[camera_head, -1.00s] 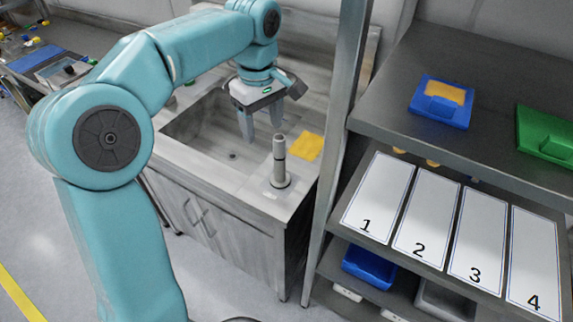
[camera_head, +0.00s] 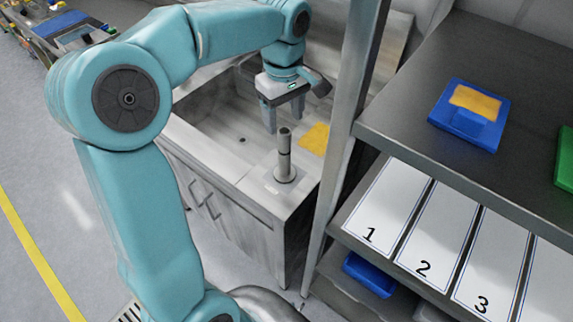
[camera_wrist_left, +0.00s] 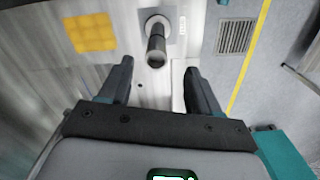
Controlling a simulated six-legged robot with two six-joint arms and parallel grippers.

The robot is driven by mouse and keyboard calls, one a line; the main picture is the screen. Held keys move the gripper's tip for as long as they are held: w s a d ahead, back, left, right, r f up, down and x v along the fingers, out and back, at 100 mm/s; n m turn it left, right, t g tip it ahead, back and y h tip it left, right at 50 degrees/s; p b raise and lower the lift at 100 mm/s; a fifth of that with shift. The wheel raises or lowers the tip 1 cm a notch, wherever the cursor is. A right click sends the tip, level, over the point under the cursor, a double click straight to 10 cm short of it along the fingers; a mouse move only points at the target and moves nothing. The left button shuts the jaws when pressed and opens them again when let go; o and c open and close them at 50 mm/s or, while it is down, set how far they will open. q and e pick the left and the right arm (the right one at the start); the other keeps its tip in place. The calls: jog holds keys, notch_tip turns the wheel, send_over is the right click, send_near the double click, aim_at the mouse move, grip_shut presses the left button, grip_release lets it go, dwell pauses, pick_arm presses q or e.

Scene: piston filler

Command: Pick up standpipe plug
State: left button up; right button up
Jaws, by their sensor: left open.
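The standpipe plug (camera_head: 284,160) is a grey upright tube on a round flange, standing on the counter at the right end of the sink. In the left wrist view the plug (camera_wrist_left: 157,45) is seen from above, just beyond the fingertips and roughly centred between them. My left gripper (camera_head: 285,122) is open and empty, fingers pointing down, close to the plug's top in the head view. The left wrist view shows both fingers (camera_wrist_left: 158,70) spread apart, with no visible contact with the plug. My right gripper is not in view.
A yellow sponge-like pad (camera_head: 315,138) lies behind the plug. The sink basin (camera_head: 220,130) is to the left. A shelf post (camera_head: 345,130) rises close on the right. The shelf holds a blue tray (camera_head: 470,125) and numbered white panels (camera_head: 385,210).

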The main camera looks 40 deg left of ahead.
aim_at(285, 143)
pick_arm(q)
jog(key=f, duration=0.4)
jog(key=shift+w+a, duration=0.2)
jog(key=shift+w, duration=0.1)
jog(key=shift+s+d+f, duration=0.15)
jog(key=shift+s+f, duration=0.1)
jog(key=shift+s, duration=0.2)
jog(key=f, duration=0.2)
jog(key=w+f, duration=0.1)
jog(key=f, duration=0.2)
jog(key=shift+a, duration=0.2)
jog(key=shift+s+f, duration=0.1)
jog(key=shift+s, duration=0.05)
jog(key=shift+s+d, duration=0.1)
jog(key=shift+w+f, duration=0.1)
jog(key=shift+w, duration=0.1)
jog(key=c, duration=0.9)
jog(key=shift+s, duration=0.1)
grip_shut()
